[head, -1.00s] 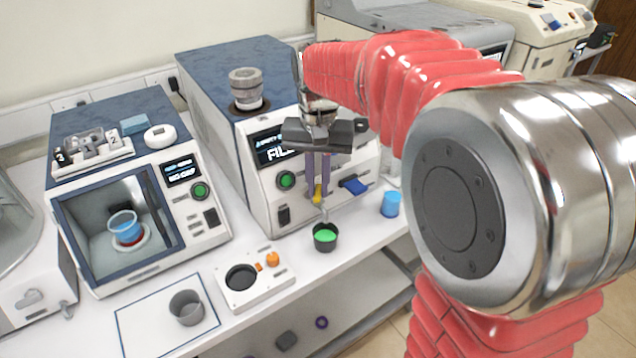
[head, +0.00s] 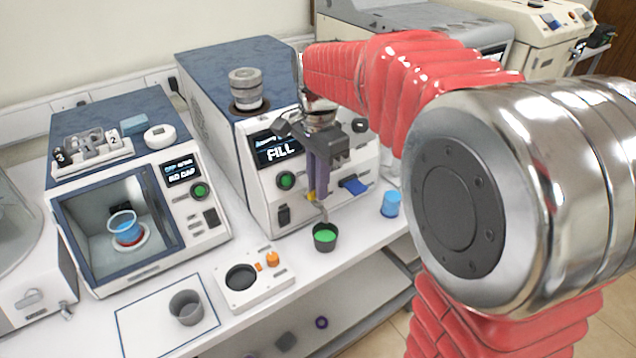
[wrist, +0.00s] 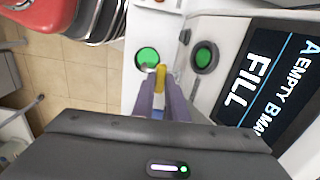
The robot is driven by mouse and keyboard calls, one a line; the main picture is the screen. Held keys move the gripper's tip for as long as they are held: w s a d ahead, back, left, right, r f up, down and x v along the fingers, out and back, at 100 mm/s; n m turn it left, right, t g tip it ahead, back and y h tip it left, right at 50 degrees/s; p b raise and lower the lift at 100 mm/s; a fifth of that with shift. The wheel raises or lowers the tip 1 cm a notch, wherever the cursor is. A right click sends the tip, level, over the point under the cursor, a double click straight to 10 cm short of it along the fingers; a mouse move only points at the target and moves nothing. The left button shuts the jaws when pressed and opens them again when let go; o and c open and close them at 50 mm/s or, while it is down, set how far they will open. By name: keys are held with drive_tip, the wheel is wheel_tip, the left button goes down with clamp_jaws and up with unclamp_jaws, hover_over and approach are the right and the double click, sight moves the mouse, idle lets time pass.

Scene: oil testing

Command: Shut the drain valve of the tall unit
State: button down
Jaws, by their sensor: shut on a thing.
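The tall unit (head: 222,98) is a white box with a blue top and a lit panel reading "FILL". Its drain valve has a small yellow handle (wrist: 160,78) low on the front. My gripper (head: 318,192) points down in front of the unit, its purple fingers shut on the yellow handle; the fingers hide much of it. A black cup (head: 325,237) with green liquid stands under the spout, and the green also shows in the wrist view (wrist: 148,58).
A blue cup (head: 390,204) stands right of the black cup. A white block (head: 254,290) with a dark well and orange knobs lies front left. A second unit (head: 120,270) stands left, with a grey cup (head: 187,308) before it.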

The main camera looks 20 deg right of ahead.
drive_tip(key=shift+m, duration=0.3)
drive_tip(key=c, duration=1.8)
unclamp_jaws()
drive_tip(key=shift+o, duration=0.2)
wheel_tip(320, 180, up, 14)
drive_tip(key=shift+f, duration=0.15)
